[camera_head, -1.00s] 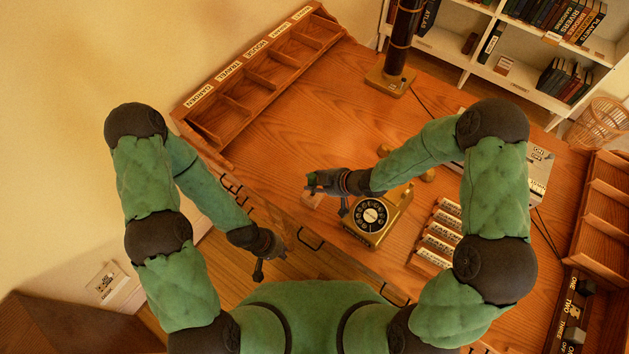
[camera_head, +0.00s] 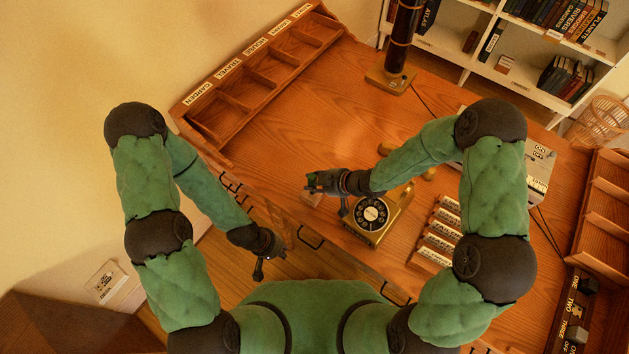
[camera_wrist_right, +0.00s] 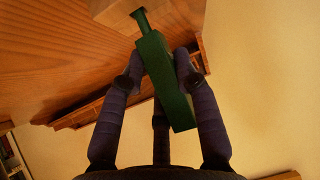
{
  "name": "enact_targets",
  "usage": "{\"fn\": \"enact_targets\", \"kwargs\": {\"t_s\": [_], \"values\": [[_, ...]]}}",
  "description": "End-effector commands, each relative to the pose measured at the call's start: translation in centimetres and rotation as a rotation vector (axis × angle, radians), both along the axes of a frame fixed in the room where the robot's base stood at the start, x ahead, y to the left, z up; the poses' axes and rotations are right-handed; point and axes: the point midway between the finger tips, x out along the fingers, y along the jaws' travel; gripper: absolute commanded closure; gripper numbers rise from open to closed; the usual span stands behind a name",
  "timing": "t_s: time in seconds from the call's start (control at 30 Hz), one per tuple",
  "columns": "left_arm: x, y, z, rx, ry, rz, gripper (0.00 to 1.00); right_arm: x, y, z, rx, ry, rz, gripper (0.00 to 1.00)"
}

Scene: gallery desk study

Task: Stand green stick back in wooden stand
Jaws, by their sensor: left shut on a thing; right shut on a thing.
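The green stick (camera_wrist_right: 167,82) has a thick square body and a thinner neck with a flared end. My right gripper (camera_wrist_right: 160,75) is shut on its body, and the neck points to the top of the wrist view. A pale wooden block, seemingly the wooden stand (camera_wrist_right: 105,8), lies by that end; contact is unclear. In the head view the right gripper (camera_head: 312,183) is over the front of the desk, beside the stand (camera_head: 312,201), which it partly hides. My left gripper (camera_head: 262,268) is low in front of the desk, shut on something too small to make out.
A brass rotary telephone (camera_head: 372,215) stands right of my right gripper. A labelled compartment rack (camera_head: 235,98) lines the desk's left edge. A rack of white labelled pieces (camera_head: 437,232) is at right. A dark column on a brass base (camera_head: 390,80) stands behind. The middle of the desk (camera_head: 310,125) is clear.

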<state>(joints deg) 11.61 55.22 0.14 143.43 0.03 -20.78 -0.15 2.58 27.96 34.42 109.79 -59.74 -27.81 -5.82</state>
Motion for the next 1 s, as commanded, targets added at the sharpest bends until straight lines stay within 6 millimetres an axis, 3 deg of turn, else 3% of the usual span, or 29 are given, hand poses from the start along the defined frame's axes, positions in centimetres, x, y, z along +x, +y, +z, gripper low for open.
{"fn": "enact_targets", "kwargs": {"t_s": [1.0], "values": [[0.0,0.0,-1.6,0.0,0.0,0.0,1.0,0.0,0.0,-2.2,0.0,0.001,-0.001,0.98]]}}
